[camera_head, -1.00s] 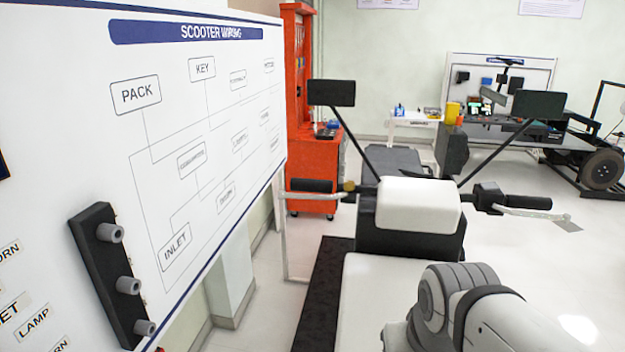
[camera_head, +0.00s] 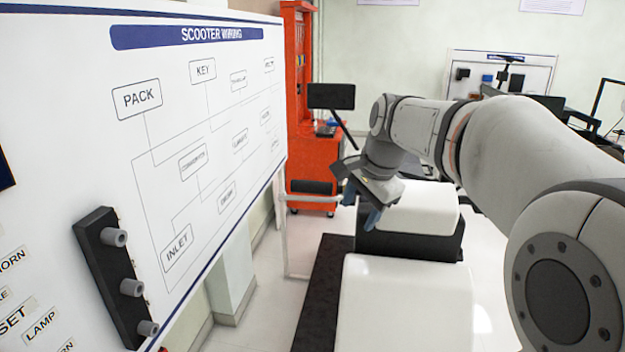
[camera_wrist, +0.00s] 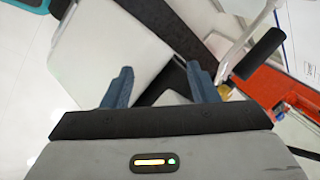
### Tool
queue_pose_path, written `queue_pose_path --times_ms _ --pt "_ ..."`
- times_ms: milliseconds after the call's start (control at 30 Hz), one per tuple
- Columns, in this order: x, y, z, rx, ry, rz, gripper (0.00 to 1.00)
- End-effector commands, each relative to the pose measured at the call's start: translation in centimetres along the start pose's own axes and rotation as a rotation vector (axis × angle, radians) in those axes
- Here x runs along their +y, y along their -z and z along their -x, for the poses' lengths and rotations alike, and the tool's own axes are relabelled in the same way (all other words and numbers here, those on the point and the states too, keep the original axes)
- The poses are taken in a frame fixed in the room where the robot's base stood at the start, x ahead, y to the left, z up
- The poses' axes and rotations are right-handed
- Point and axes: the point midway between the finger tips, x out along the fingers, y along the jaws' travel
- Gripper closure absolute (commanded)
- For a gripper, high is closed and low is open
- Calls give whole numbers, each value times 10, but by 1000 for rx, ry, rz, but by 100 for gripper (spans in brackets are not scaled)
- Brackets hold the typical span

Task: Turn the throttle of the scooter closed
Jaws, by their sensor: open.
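The scooter (camera_head: 425,208) stands ahead, its white handlebar housing partly behind my arm. Its picture-left black grip (camera_head: 311,187) sticks out beside the wiring board, with a pale lever (camera_head: 308,199) alongside. In the wrist view this black grip (camera_wrist: 258,53) is at upper right, with a brass collar (camera_wrist: 226,91) at its inner end, just beyond the right finger. My gripper (camera_head: 362,205) is open and empty, its blue fingers near the inner end of this grip and not around it. My gripper also shows in the wrist view (camera_wrist: 160,84). The picture-right grip is hidden behind my arm.
The white wiring board (camera_head: 130,180) stands close on the left, with a black peg strip (camera_head: 108,275). A red tool cabinet (camera_head: 312,165) is behind the left grip. A mirror (camera_head: 331,96) rises above the handlebar. A dark mat (camera_head: 325,290) lies on the floor.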

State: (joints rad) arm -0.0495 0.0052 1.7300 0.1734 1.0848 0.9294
Motion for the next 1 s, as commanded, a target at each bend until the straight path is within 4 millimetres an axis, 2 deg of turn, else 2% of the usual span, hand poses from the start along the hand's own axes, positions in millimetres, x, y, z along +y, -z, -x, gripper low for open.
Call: queue_pose_path --times_ms 33,200,300,400,533,733,1000 --pt "-27 10 -3 -16 9 -87 47" --pt "-102 35 -16 -75 37 -400 47" --pt "-136 44 -27 -110 44 -557 47" --pt "-160 50 -36 -139 46 -678 47" --pt "-176 54 -44 -161 45 -770 47" --pt "-182 52 -58 -169 44 -800 47" --pt "-186 46 -100 -168 43 -797 47"
